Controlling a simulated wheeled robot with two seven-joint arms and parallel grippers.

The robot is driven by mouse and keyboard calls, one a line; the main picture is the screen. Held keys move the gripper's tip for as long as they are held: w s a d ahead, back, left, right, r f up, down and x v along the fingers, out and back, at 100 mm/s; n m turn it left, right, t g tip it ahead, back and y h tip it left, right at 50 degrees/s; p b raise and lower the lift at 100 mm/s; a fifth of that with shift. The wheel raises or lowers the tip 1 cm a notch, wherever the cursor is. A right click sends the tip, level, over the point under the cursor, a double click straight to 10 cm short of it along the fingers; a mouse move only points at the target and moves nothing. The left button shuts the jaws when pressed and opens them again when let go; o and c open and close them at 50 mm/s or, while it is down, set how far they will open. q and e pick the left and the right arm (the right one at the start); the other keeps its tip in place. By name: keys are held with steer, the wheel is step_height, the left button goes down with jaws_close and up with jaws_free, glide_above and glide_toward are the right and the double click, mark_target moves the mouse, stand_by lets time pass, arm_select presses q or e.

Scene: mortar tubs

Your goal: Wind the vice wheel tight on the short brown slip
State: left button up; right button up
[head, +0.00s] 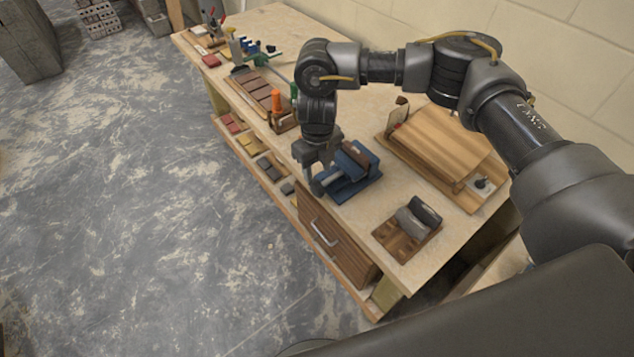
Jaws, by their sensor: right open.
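The blue vice (366,184) stands on the workbench near its front edge. A short brown slip (354,152) shows at the top of the vice, at its jaws; I cannot tell how closely the jaws meet it. My right gripper (316,185) points down at the vice's front left end, where its screw (332,181) comes out. The gripper is open, with its fingers around or beside the vice wheel. The wheel is mostly hidden by the gripper, so I cannot tell whether they touch. My left gripper is not in view.
A wooden board stack (436,142) lies right of the vice. A wooden tray (408,243) with grey blocks sits at the near corner. Orange- and green-handled tools (276,101) and a tray of brown slips (262,92) stand farther left. The floor left of the bench (130,210) is clear.

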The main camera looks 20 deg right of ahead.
mark_target(316, 182)
step_height(316, 182, down, 6)
steer(key=shift+a+r, duration=0.1)
steer(key=shift+f, duration=0.4)
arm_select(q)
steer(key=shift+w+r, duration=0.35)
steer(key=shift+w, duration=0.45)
arm_select(e)
steer(key=shift+f, duration=0.35)
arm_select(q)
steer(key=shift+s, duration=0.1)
arm_select(e)
steer(key=shift+c, duration=0.4)
steer(key=c, duration=0.7)
steer(key=shift+a, duration=0.1)
jaws_close()
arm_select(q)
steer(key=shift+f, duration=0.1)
